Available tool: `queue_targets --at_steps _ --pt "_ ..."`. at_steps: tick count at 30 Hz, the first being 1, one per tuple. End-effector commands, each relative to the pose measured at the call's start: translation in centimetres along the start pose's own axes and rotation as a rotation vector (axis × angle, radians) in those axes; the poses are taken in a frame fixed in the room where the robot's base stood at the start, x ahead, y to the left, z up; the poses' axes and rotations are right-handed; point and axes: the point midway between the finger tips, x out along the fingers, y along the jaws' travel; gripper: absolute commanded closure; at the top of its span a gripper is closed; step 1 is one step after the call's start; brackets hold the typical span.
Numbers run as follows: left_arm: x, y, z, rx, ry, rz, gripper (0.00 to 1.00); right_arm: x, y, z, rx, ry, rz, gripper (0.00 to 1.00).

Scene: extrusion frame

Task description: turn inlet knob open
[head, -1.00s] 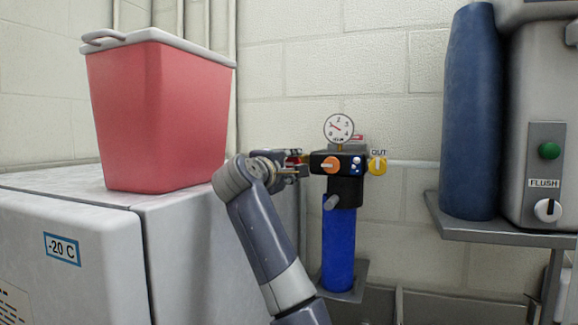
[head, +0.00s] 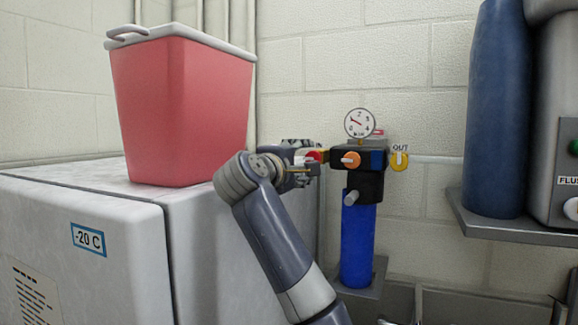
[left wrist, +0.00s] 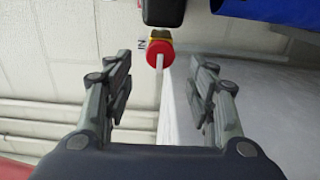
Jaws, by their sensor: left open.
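The red inlet knob (head: 312,157) is on the left side of the filter head (head: 364,160), above a blue filter housing (head: 357,245). In the left wrist view the red knob (left wrist: 158,50) has a white bar pointing toward me and an "IN" label beside it. My left gripper (head: 306,168) is at the knob's left in the head view. In the left wrist view the gripper (left wrist: 162,80) is open, with the knob lying ahead between its two fingers, not gripped. The fingers partly cover the knob in the head view. My right gripper is not in view.
A pressure gauge (head: 360,123) tops the filter, with an orange knob (head: 350,159) in front and a yellow outlet knob (head: 399,161) at right. A freezer (head: 85,250) bearing a red bin (head: 182,110) stands left. A shelf (head: 500,224) with a blue cylinder (head: 497,110) is right.

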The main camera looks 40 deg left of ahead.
Motion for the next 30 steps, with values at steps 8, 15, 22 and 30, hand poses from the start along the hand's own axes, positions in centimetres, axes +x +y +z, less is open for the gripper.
queue_targets --at_steps 8,15,22,30 --pt "-5.0 0.0 -0.1 -0.002 0.002 0.002 0.49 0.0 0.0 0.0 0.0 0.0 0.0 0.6" --pt "-7.0 0.0 0.0 -0.001 0.0 0.0 0.49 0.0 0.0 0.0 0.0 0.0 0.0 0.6" --pt "-7.2 0.0 0.0 -0.001 0.0 0.0 0.49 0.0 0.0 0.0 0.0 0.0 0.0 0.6" --pt "-7.1 0.0 0.0 -0.002 0.0 0.0 0.49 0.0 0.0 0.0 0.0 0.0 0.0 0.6"
